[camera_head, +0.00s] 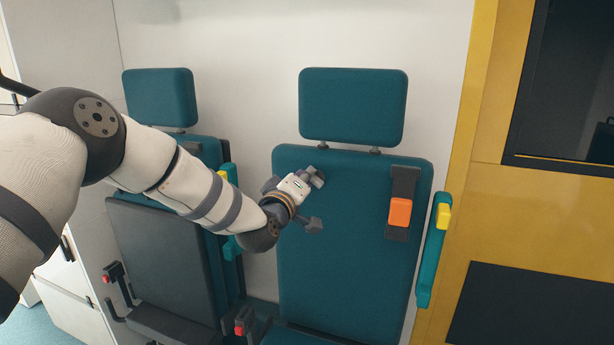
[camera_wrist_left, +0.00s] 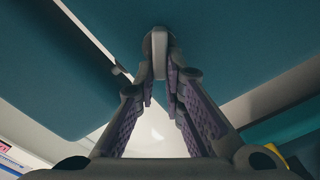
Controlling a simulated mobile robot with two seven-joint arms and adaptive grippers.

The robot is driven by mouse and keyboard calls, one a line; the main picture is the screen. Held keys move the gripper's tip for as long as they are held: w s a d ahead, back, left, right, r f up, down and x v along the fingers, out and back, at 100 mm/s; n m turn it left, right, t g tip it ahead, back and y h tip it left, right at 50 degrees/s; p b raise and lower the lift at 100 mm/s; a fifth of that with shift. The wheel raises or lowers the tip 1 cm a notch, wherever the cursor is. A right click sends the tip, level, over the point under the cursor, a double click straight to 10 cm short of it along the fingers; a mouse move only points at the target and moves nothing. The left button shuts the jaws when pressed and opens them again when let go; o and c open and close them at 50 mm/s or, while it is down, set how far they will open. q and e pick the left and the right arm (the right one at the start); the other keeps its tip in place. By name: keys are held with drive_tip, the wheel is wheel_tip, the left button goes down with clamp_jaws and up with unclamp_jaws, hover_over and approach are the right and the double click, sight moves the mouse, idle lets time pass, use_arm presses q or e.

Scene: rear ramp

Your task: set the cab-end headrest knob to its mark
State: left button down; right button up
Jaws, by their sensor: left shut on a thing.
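My left gripper (camera_head: 316,178) is in front of the upper left of the right seat's backrest (camera_head: 335,240), just below the headrest (camera_head: 353,105). In the left wrist view its fingers (camera_wrist_left: 160,70) are closed around a small pale grey piece, which appears to be the headrest knob (camera_wrist_left: 155,48). The fingers cover part of the knob, and no mark for its setting can be made out. In the head view the knob is hidden by the gripper. The headrest stands on two short posts above the backrest, with a gap between. My right gripper does not show.
A second teal seat with its own headrest (camera_head: 160,97) stands to the left, partly behind my left arm. An orange block (camera_head: 400,212) sits on a dark strip on the right backrest. A teal armrest with a yellow end (camera_head: 443,215) and a yellow wall (camera_head: 490,130) bound the right side.

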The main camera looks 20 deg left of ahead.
use_arm(q)
drive_tip(key=shift+a+f+n+b, duration=0.1)
drive_tip(key=shift+f+n+b, duration=0.1)
drive_tip(key=shift+n, duration=1)
drive_tip(key=shift+f+n+b, duration=0.15)
drive_tip(key=shift+n, duration=1.05)
drive_tip(key=shift+a+f+n+b, duration=0.1)
drive_tip(key=shift+f+n+b, duration=0.1)
drive_tip(key=shift+n, duration=1)
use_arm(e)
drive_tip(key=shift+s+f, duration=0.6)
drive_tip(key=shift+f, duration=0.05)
use_arm(q)
drive_tip(key=c, duration=1.7)
unclamp_jaws()
drive_tip(key=shift+d, duration=0.1)
drive_tip(key=shift+w, duration=0.1)
